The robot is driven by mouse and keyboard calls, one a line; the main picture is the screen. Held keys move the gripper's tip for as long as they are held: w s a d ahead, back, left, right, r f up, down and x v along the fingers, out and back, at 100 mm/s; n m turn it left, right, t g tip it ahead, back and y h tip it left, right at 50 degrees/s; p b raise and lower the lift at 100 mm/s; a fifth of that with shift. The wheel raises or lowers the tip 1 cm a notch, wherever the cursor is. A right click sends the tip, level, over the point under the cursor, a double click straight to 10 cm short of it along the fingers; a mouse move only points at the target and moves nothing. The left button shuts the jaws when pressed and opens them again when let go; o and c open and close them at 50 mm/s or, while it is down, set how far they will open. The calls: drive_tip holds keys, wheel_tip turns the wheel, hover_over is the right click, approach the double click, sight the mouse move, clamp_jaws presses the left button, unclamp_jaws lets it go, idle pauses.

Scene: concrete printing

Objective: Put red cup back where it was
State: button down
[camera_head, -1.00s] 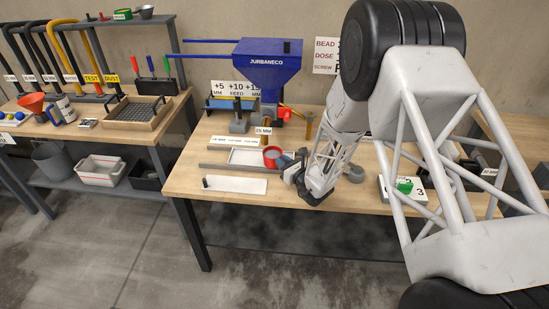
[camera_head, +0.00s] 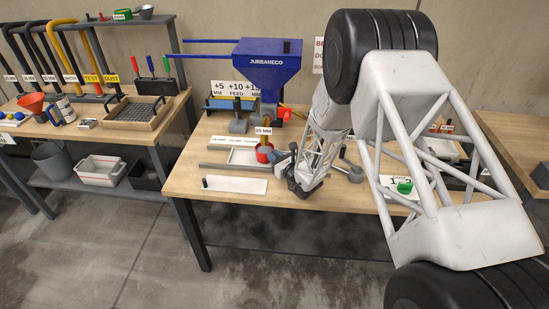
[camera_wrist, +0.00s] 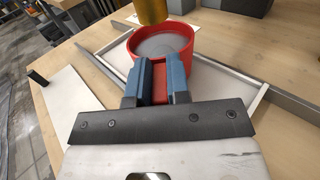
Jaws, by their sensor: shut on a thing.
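The red cup (camera_head: 264,154) is on the middle bench, under the brass nozzle (camera_head: 262,140) of the blue hopper (camera_head: 268,68). In the wrist view the cup (camera_wrist: 176,46) is upright with a grey surface inside, and the nozzle (camera_wrist: 152,10) overlaps its far rim. My gripper (camera_wrist: 156,75) has its blue fingers closed on the cup's red handle. In the head view my gripper (camera_head: 281,163) is just right of the cup. The cup is over or in a shallow white tray (camera_head: 239,161); whether it touches the tray's floor I cannot tell.
A grey rail (camera_head: 215,167) and a white plate (camera_head: 235,185) lie on the bench in front and to the left. A grey round part (camera_head: 355,174) and a numbered block with a green piece (camera_head: 404,188) are right of my gripper.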

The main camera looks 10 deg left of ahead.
drive_tip(key=shift+f, duration=0.3)
drive_tip(key=c, duration=1.1)
unclamp_jaws()
drive_tip(key=shift+d, duration=0.1)
drive_tip(key=shift+v, duration=3.85)
drive_tip(key=shift+s+r, duration=0.15)
drive_tip(key=shift+r, duration=0.1)
